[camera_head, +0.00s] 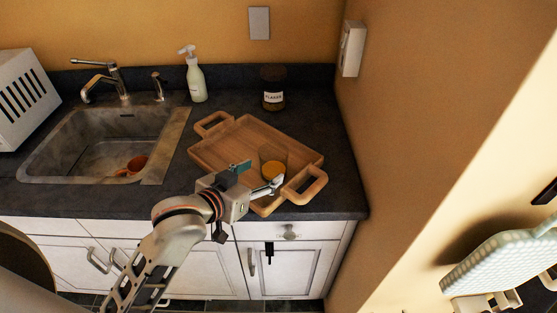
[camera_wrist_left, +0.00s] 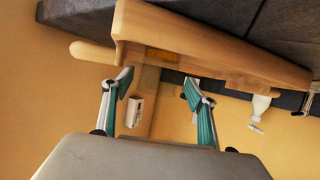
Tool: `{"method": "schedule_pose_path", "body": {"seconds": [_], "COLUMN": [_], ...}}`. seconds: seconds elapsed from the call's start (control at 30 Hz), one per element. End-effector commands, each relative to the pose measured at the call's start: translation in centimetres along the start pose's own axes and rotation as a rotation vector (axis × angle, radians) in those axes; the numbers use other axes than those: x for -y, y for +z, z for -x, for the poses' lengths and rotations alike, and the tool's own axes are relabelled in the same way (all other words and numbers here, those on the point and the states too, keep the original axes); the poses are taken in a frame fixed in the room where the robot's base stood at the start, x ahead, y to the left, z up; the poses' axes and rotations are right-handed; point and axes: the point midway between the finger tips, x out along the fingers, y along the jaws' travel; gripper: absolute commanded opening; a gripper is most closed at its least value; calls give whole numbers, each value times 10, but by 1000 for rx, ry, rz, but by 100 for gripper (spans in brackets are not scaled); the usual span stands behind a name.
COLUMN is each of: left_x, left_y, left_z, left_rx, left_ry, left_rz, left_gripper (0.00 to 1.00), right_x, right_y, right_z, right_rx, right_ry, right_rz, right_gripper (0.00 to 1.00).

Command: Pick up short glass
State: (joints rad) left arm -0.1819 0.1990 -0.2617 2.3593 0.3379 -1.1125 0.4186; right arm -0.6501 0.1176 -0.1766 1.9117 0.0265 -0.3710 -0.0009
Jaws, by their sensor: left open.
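The short glass (camera_head: 273,160) is clear with an orange-yellow fill low inside. It stands on the wooden tray (camera_head: 235,137), near the tray's front right handle. My left gripper (camera_head: 260,175) comes in from the left, just in front of the glass, with its fingers apart and nothing clearly held. In the left wrist view the open fingers (camera_wrist_left: 157,89) point toward the tray (camera_wrist_left: 205,60), and a faint see-through shape, seemingly the glass (camera_wrist_left: 150,74), shows between and beyond the tips. Its contact with the fingers cannot be told. My right gripper is not in view.
A dark lidded jar (camera_head: 273,97) and a soap bottle (camera_head: 196,80) stand behind the tray. The sink (camera_head: 75,150) on the left holds an orange-brown cup (camera_head: 135,164). A wall (camera_head: 400,150) closes the right side of the counter.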

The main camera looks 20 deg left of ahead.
Motion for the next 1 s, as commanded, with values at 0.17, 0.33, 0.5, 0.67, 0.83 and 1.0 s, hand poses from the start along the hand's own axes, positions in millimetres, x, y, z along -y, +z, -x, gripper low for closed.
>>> {"method": "schedule_pose_path", "body": {"seconds": [0.17,0.33,0.5,0.67,0.83,1.0], "left_x": [0,1,1,1,1,1], "left_y": [-1,-1,-1,-1,0,0], "left_z": [-19,-38,-62,-73,-74,-73], "left_rx": [-1,-1,0,-1,-1,0], "left_ry": [0,-1,-1,0,0,0], "left_rz": [-1,-1,-1,0,0,0], "left_gripper": [57,57,57,57,57,26], "right_x": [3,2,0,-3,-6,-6], "right_y": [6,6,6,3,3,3], "right_z": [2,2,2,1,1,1], "right_rx": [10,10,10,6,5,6], "right_ry": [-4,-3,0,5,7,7], "right_rz": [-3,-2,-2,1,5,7], "right_gripper": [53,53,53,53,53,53]}}
